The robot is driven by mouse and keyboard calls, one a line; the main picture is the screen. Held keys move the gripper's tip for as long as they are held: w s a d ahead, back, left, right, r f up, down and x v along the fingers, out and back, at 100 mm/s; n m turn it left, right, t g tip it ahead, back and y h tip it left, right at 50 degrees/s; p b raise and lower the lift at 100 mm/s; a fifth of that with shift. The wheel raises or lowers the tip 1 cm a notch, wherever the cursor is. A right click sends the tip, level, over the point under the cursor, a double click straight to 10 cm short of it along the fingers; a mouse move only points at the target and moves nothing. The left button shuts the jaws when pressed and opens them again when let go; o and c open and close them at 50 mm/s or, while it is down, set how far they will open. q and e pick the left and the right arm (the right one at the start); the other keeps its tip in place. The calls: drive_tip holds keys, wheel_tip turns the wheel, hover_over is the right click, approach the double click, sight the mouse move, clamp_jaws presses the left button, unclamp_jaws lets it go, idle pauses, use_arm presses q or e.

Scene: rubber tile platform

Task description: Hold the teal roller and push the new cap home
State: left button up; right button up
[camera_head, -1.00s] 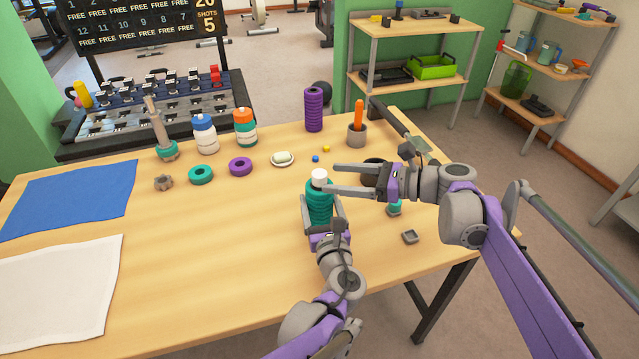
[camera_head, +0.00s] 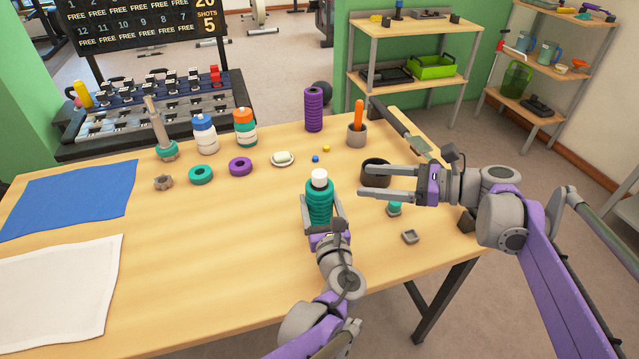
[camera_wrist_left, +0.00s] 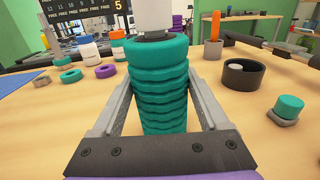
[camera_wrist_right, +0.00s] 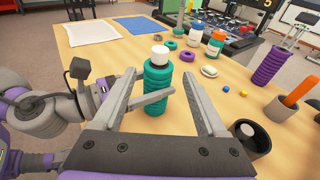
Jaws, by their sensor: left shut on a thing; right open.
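The teal roller (camera_head: 319,205) stands upright on the table in the head view, ribbed along its side. A white cap (camera_head: 319,175) sits on its top end; how deep it is seated I cannot tell. My left gripper (camera_head: 322,208) is shut around the roller, one finger on each side, as the left wrist view (camera_wrist_left: 157,95) also shows.
A dark bowl (camera_wrist_left: 243,80) with a pale piece inside stands at the right, near a teal-topped piece (camera_wrist_left: 288,107) and a small grey tray (camera_head: 410,237). A purple roller (camera_head: 313,110), bottles and rings stand farther back.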

drive_tip(key=shift+c, duration=0.3)
drive_tip(key=shift+a, duration=0.1)
drive_tip(key=shift+c, duration=1.1)
drive_tip(key=shift+w+a+f+n+h, duration=0.1)
drive_tip(key=shift+a+n+h, duration=0.2)
drive_tip(key=shift+a+n, duration=0.1)
drive_tip(key=shift+c, duration=1.2)
drive_tip(key=a+n+h, duration=0.1)
drive_tip(key=n, duration=0.1)
drive_tip(key=a+n+g+h, duration=0.1)
drive_tip(key=a+n, duration=0.1)
drive_tip(key=a+f+n+g+h, duration=0.1)
drive_tip(key=n, duration=0.1)
drive_tip(key=shift+w+a+f+h, duration=0.1)
drive_tip(key=shift+w+a+h, duration=0.05)
drive_tip(key=shift+a+h, duration=0.2)
clamp_jaws()
drive_tip(key=n+t+h, duration=0.2)
drive_tip(key=n+h, duration=0.6)
drive_tip(key=n, duration=1.2)
approach(320, 174)
drive_tip(key=shift+x, duration=3.2)
drive_tip(key=shift+w+f, duration=0.1)
drive_tip(key=shift+f, duration=0.05)
